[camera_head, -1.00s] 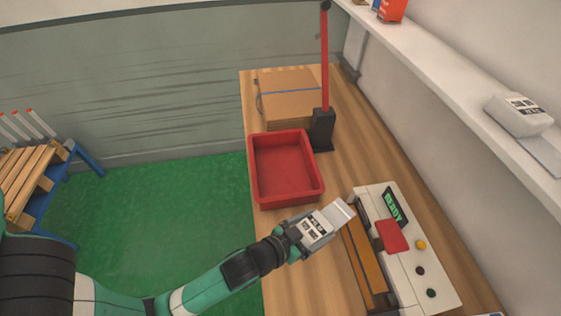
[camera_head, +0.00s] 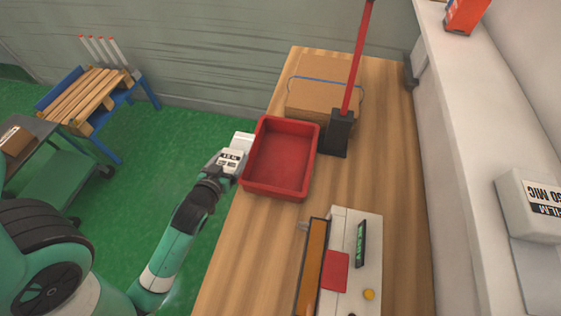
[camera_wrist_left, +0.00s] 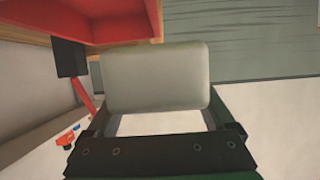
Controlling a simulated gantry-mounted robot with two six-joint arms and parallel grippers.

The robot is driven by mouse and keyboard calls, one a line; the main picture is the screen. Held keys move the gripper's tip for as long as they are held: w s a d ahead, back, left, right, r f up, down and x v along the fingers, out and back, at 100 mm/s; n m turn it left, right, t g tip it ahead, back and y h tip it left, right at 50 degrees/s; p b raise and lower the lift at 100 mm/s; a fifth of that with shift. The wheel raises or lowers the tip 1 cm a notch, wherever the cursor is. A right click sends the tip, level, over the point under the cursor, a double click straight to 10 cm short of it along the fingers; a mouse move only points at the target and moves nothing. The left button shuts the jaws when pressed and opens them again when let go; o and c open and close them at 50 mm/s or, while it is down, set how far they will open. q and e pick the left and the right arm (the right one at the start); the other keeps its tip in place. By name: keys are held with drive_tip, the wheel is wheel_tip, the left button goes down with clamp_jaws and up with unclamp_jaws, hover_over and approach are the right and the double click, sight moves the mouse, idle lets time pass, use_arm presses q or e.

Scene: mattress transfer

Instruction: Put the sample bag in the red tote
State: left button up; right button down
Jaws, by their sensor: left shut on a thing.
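The red tote (camera_head: 270,193) stands on the wooden bench, and its inside looks empty. My left gripper (camera_head: 236,152) is just left of the tote's left wall, by the bench edge. It is shut on the sample bag (camera_head: 243,141), a pale grey-white pouch, mostly hidden by the gripper in the head view. In the left wrist view the sample bag (camera_wrist_left: 158,77) sits between the two fingers of the gripper (camera_wrist_left: 160,118). The red tote (camera_wrist_left: 85,22) shows at upper left there. I cannot tell if bag and tote touch. My right gripper is not in view.
A sealer machine (camera_head: 345,260) stands at the bench front. A red post on a black base (camera_head: 340,132) stands right of the tote, and cardboard (camera_head: 322,88) lies behind. A shelf (camera_head: 455,120) runs along the right. Green floor is open at left.

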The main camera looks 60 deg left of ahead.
use_arm(q)
drive_tip(key=shift+w, duration=0.2)
drive_tip(key=w+a+f+b, duration=0.25)
drive_tip(key=w+f, duration=0.25)
drive_tip(key=w, duration=0.5)
drive_tip(key=b, duration=0.3)
hover_over(272, 168)
wheel_tip(272, 168, down, 5)
drive_tip(key=shift+r, duration=0.1)
wheel_tip(272, 168, down, 3)
drive_tip(key=shift+f+b, duration=0.15)
drive_tip(key=shift+b, duration=0.7)
drive_tip(key=shift+f+b, duration=0.6)
drive_tip(key=o, duration=1.4)
drive_tip(key=shift+c, duration=0.2)
